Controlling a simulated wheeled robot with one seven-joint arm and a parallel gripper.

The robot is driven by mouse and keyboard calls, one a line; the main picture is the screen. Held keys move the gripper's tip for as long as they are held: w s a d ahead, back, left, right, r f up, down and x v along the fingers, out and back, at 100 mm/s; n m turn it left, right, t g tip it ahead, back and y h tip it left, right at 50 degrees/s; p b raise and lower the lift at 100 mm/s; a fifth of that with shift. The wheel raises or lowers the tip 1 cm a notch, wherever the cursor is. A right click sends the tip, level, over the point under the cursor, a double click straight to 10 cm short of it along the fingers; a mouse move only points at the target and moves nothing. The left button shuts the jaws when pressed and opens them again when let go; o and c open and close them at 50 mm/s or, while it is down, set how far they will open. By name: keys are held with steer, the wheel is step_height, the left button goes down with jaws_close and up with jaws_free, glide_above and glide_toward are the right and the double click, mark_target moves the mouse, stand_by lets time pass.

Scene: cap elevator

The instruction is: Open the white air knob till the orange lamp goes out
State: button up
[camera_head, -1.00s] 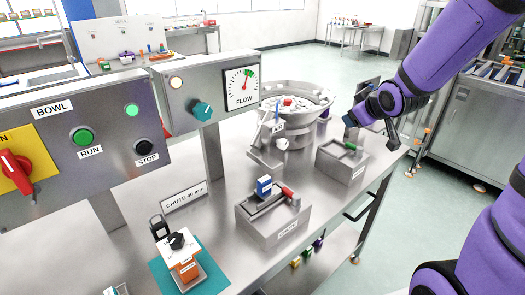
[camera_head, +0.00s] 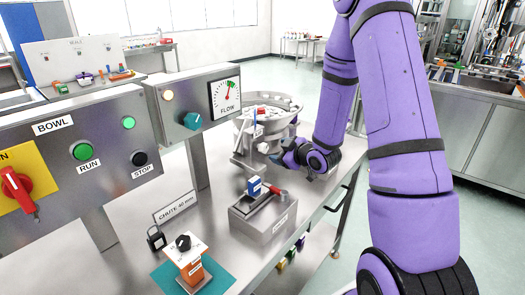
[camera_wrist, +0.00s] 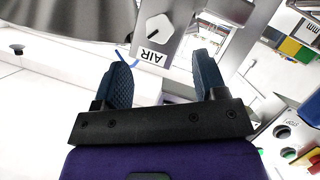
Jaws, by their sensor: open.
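The white air knob (camera_wrist: 157,28) sits on a grey plate with an AIR label (camera_wrist: 152,56), upside down in the wrist view. In the head view the small white knob (camera_head: 263,147) is on the bowl feeder's base. My gripper (camera_wrist: 163,78) is open, its two dark blue fingers apart with nothing between them. The knob lies beyond the fingertips, roughly in line with the gap, and is not touched. In the head view my gripper (camera_head: 286,156) is just right of the knob, partly hidden by my wrist. A pale, warm-lit lamp (camera_head: 168,95) shows left of the FLOW gauge (camera_head: 226,96).
The steel feeder bowl (camera_head: 282,107) stands behind the knob. A grey box with a blue block and red handle (camera_head: 262,218) stands in front. The control panel (camera_head: 70,175) with RUN and STOP buttons is at the left.

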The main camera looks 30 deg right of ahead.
mark_target(266, 149)
steer(key=x, duration=0.8)
steer(key=shift+w+a+f, duration=0.1)
steer(key=shift+w+f, duration=0.05)
steer(key=shift+w, duration=0.2)
steer(key=c, duration=0.9)
